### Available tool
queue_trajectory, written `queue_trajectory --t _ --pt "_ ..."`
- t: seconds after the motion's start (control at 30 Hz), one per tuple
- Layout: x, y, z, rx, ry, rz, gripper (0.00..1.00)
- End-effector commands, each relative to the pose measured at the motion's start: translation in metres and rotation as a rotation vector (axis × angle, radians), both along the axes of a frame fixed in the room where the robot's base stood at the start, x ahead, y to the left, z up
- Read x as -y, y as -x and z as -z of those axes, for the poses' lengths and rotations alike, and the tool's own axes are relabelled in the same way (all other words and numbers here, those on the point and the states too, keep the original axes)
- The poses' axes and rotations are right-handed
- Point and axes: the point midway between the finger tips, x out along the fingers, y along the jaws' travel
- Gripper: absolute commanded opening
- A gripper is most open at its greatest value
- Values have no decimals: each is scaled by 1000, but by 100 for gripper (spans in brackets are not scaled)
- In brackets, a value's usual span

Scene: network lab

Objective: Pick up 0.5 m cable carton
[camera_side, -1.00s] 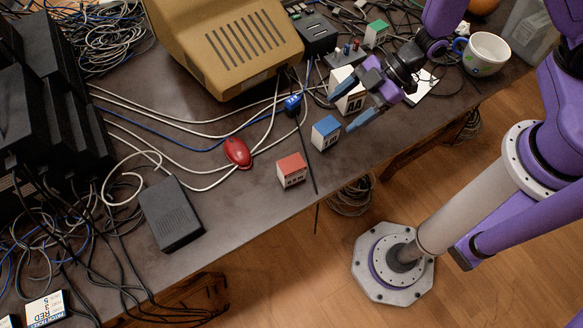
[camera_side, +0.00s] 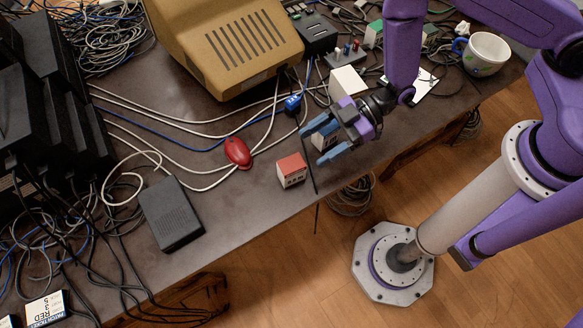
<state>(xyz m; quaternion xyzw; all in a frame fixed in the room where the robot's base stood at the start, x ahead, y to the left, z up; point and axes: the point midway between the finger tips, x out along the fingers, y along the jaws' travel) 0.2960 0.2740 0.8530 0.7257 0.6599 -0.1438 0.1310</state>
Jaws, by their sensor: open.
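Small white cartons with coloured tops stand on the dark table; their print is too small for me to tell which one is marked 0.5 m. The red-topped carton (camera_side: 291,171) stands upright near the front edge. A green-topped carton (camera_side: 374,34) stands at the back.
A white box (camera_side: 346,82) stands behind my gripper. A beige monitor (camera_side: 235,45) fills the back. A white mug (camera_side: 485,54) stands at the right.

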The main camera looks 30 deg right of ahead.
Motion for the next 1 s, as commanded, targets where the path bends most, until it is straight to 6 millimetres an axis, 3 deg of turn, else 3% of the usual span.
queue_trajectory --t 0.2,0.47,0.8,1.0 --pt "-31 -3 13 0 1 -1 72" --pt "-45 -3 20 0 1 -1 72" --pt "-81 -5 40 0 0 -1 72" --pt "-85 -5 41 -1 2 1 72"
